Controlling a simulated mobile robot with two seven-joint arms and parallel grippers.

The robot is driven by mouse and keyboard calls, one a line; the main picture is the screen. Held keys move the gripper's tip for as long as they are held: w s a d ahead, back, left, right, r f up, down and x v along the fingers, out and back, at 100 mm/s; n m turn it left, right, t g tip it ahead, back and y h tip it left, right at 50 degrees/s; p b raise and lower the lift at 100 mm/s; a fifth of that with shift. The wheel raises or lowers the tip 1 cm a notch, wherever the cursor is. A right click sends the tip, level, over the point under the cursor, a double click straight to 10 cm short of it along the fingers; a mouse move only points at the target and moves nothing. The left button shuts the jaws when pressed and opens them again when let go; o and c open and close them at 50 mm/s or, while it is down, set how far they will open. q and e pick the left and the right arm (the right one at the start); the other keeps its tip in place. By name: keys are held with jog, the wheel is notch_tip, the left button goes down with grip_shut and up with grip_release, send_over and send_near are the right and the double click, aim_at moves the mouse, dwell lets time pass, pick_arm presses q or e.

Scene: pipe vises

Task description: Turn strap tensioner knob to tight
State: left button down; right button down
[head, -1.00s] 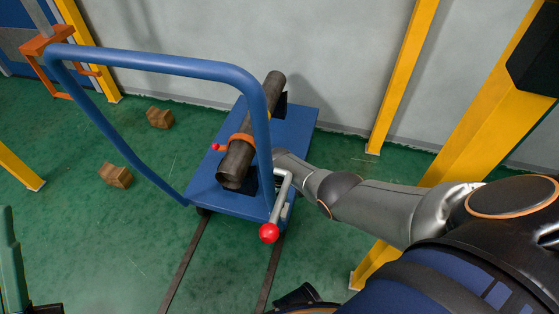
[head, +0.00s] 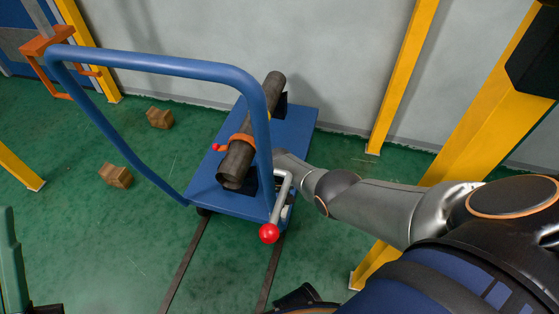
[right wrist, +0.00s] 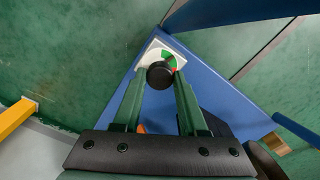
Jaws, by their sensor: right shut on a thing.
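A round black knob (right wrist: 160,75) sits in front of a white dial plate (right wrist: 152,48) with a green sector and a small red mark, on the blue cart (right wrist: 213,90). My right gripper (right wrist: 159,82) is shut on the knob, one green finger on each side. Which way the knob points cannot be told. In the head view the cart (head: 300,125) carries a dark pipe (head: 236,164) with an orange strap (head: 241,138) around it. My right arm reaches in from the right; its gripper and the knob are hidden there.
The cart's blue tube handle (head: 150,60) arches across the left. A grey lever with a red ball (head: 269,233) is at its near end. Yellow posts (head: 402,75) stand by the wall. Two brown blocks (head: 116,175) lie on the green floor. Rails run beneath the cart.

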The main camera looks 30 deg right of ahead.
dwell(0.3)
jog(key=shift+c, duration=2.2)
grip_release()
